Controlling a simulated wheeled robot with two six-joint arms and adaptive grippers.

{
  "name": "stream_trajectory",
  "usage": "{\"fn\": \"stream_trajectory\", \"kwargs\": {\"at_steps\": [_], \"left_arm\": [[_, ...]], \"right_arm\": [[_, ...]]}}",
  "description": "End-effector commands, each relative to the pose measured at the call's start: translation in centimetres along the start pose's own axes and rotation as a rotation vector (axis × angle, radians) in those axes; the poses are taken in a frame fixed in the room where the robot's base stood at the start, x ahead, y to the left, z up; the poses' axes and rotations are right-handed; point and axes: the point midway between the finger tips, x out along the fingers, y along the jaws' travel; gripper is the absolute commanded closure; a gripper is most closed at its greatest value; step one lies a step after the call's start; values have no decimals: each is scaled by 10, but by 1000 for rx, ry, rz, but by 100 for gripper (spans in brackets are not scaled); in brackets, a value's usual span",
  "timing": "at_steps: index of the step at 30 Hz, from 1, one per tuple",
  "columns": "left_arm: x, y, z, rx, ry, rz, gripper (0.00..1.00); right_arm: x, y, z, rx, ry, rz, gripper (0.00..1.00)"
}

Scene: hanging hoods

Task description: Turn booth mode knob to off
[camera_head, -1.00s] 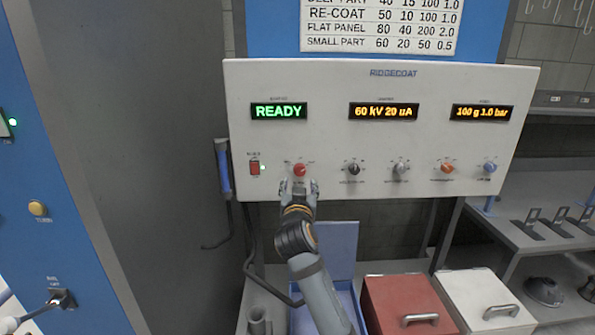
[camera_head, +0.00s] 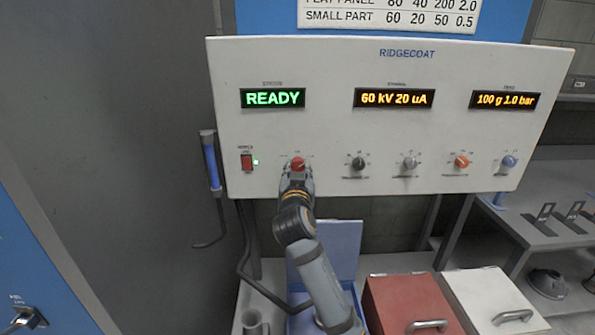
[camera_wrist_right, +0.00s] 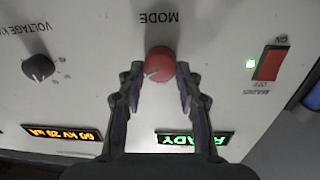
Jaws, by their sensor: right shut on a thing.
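The red mode knob (camera_head: 298,164) sits on the white control panel below the green READY display (camera_head: 272,97). My right gripper (camera_head: 297,174) reaches up from below and is shut on this knob. In the right wrist view, the knob (camera_wrist_right: 160,64) lies between the two fingertips of the right gripper (camera_wrist_right: 160,72), beside the upside-down word MODE. A pale pointer line shows on the knob face, towards the lower left of that view. The position marks around the knob are too small or hidden to read. My left gripper is not in view.
A red mains switch (camera_head: 246,162) with a lit green lamp is left of the knob. Black (camera_head: 358,163), grey (camera_head: 410,162), orange (camera_head: 461,161) and blue (camera_head: 508,161) knobs line up to the right. A red box (camera_head: 405,300) and a white box (camera_head: 490,290) stand below.

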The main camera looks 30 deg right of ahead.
Motion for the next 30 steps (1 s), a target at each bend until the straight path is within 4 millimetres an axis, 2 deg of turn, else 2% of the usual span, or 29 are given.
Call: {"fn": "stream_trajectory", "kwargs": {"at_steps": [6,14,30], "left_arm": [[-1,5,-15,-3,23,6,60],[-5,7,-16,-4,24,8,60],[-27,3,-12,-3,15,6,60]], "right_arm": [[0,0,1,-8,-3,1,97],[0,0,1,-98,1,2,97],[1,0,1,-575,27,-1,97]]}}
